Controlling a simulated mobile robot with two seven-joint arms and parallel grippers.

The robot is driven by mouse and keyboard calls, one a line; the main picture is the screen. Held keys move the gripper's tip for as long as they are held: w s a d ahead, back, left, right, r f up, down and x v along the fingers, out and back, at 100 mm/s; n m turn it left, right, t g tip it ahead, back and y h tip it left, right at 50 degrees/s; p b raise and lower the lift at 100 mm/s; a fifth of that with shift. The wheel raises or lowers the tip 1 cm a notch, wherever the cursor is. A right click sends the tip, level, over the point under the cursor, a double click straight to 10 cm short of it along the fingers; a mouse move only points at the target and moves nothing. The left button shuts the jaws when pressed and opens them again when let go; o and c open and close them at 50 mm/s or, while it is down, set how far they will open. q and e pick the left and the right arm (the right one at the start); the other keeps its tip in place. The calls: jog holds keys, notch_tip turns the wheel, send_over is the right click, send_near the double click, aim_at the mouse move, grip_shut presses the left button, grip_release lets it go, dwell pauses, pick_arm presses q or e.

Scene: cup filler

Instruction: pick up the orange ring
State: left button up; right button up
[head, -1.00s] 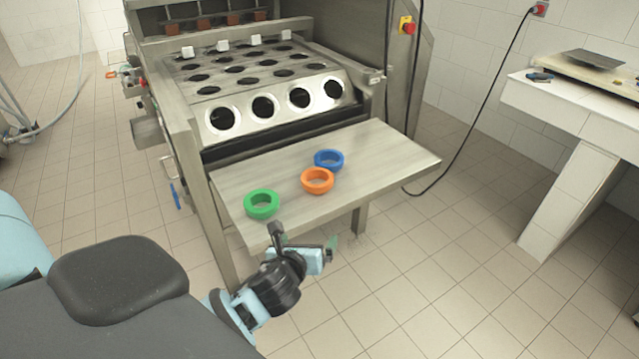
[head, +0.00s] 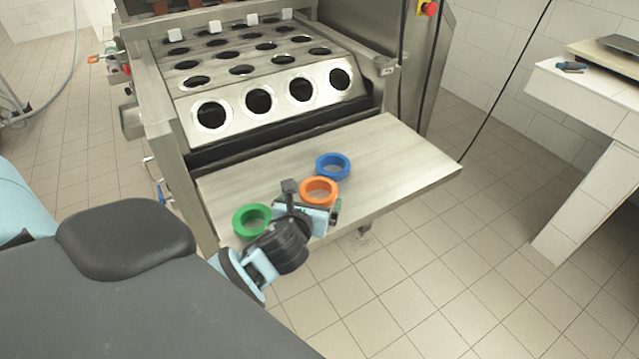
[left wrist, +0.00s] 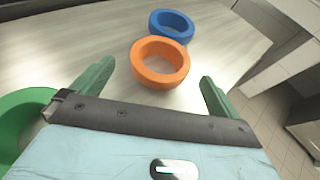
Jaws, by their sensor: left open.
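The orange ring (head: 319,191) lies flat on the steel shelf (head: 410,160) at the front of the machine. In the left wrist view the orange ring (left wrist: 160,62) sits ahead of the fingers, roughly centred between them. My left gripper (head: 312,200) is open, with its green fingers (left wrist: 155,85) spread apart and nothing between them. In the head view it is at the shelf's front edge, just in front of the orange ring and partly covering its near side. My right gripper is not in view.
A blue ring (head: 333,166) lies just behind the orange ring, very close to it. A green ring (head: 252,221) lies to the left, beside my left gripper. The machine with round holes (head: 256,102) stands behind the shelf. The shelf's right part is bare.

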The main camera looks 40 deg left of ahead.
aim_at(322, 183)
pick_arm(q)
jog(key=shift+w+a+f, duration=0.25)
jog(key=shift+w+f, duration=0.05)
jog(key=shift+w, duration=0.3)
jog(key=shift+r+b+x, duration=0.15)
jog(key=shift+b+x, duration=0.15)
jog(key=shift+x, duration=1.25)
jog(key=shift+r+b+x, duration=0.15)
jog(key=shift+b+x, duration=0.1)
jog(key=shift+x, duration=1.25)
jog(key=shift+w, duration=0.15)
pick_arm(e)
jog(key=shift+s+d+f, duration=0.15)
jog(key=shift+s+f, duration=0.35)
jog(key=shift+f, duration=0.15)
pick_arm(q)
jog(key=c, duration=0.9)
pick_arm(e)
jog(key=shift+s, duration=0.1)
pick_arm(q)
jog(key=shift+c, duration=0.2)
notch_tip(322, 183, up, 10)
jog(key=p, duration=0.2)
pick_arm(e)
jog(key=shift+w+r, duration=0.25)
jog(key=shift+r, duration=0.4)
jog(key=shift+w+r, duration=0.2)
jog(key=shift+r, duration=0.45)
